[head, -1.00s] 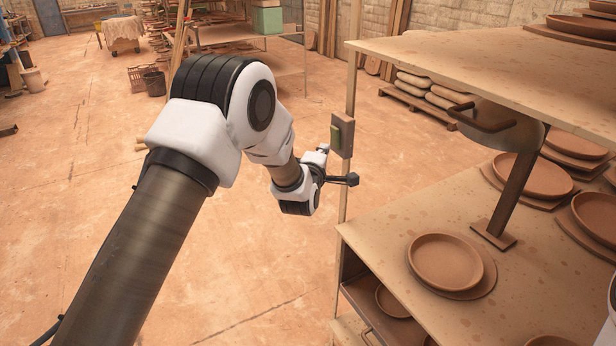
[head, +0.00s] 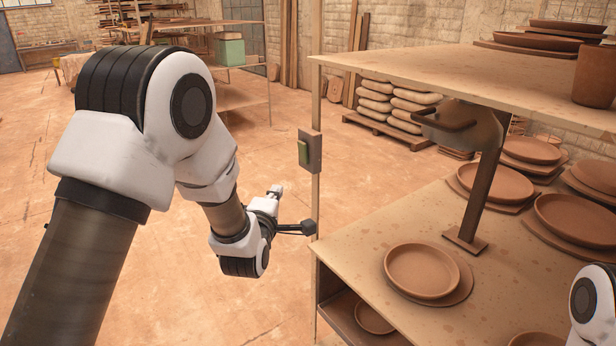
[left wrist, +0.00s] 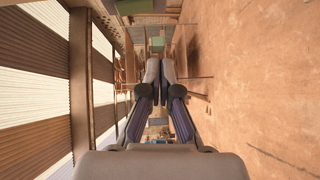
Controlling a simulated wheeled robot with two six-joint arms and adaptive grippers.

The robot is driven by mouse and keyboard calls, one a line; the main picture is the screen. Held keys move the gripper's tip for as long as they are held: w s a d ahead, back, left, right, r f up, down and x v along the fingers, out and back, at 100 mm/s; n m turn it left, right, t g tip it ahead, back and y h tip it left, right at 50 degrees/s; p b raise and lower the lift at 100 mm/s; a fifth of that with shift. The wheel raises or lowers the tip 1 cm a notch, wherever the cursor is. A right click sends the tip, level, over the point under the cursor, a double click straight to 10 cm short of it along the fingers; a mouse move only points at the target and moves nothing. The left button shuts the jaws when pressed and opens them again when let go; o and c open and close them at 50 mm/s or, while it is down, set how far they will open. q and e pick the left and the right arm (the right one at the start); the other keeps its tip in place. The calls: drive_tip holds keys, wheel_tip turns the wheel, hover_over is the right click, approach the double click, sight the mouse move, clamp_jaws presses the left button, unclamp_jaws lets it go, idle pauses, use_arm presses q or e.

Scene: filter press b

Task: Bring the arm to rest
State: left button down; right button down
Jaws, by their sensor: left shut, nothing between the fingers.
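My left arm comes in from the left of the head view, beside the post of the shelving. My left gripper (head: 275,191) is small there and partly hidden behind its wrist, pointing away over open floor. In the left wrist view the two fingers of my left gripper (left wrist: 161,68) are together with nothing between them. A white joint of my right arm (head: 590,310) shows at the lower right edge of the head view. My right gripper is out of the picture.
A wooden shelf unit (head: 370,236) with clay plates (head: 422,270) fills the right side. Stacked sacks (head: 376,100) lie behind.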

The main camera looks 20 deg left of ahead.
use_arm(q)
drive_tip(key=s+f+m+g, duration=0.1)
drive_tip(key=s+f+g, duration=0.2)
drive_tip(key=s+f, duration=0.5)
drive_tip(key=s+f+m+g+h, duration=0.1)
drive_tip(key=s+f+g, duration=0.2)
drive_tip(key=f, duration=1)
drive_tip(key=s+f+m+g, duration=0.25)
drive_tip(key=s+f, duration=0.35)
drive_tip(key=f, duration=0.4)
drive_tip(key=s+d+f+m+g+h, duration=0.1)
drive_tip(key=s+f+m+g, duration=0.2)
drive_tip(key=s+m, duration=0.4)
drive_tip(key=s+d+f+m+g+h, duration=0.1)
drive_tip(key=s+f+m+g, duration=0.3)
drive_tip(key=s, duration=1.2)
drive_tip(key=m+g, duration=0.2)
drive_tip(key=m, duration=0.1)
drive_tip(key=shift+s+d+f, duration=0.15)
drive_tip(key=shift+s, duration=0.25)
